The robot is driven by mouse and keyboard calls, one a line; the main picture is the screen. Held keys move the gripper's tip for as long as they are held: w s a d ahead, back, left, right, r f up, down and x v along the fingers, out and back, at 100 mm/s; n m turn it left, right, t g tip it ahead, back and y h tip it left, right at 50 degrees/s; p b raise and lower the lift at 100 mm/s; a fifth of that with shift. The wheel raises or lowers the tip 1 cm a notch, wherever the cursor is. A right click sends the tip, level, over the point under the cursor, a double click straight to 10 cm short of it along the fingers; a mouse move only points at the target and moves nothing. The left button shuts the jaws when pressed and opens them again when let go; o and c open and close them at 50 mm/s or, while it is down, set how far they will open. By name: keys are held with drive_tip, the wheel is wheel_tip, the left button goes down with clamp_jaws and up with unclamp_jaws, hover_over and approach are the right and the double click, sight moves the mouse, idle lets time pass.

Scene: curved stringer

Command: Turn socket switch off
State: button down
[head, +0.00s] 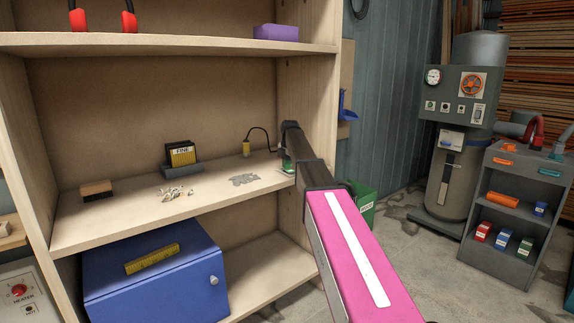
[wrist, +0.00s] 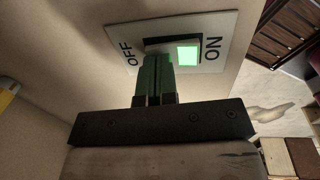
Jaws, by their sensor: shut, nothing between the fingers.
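The socket switch (wrist: 187,54) shows in the wrist view as a pale plate marked OFF on the left and ON on the right. Its ON side is lit green. My gripper (wrist: 155,66) has its two green fingers together, with nothing between them. The fingertips are at the OFF side of the switch and cover part of it; I cannot tell whether they touch it.
The middle shelf (head: 130,212) holds a sanding block (head: 97,189), a block marked FINE (head: 182,155) and loose bits. A blue cabinet (head: 155,270) stands below. A green bin (head: 363,203) and a grey machine (head: 455,140) are to the right, with open floor between.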

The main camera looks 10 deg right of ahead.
drive_tip(key=shift+f, duration=0.2)
drive_tip(key=shift+s+d+r, duration=0.25)
drive_tip(key=shift+s+d, duration=0.05)
drive_tip(key=shift+s, duration=0.35)
idle(0.3)
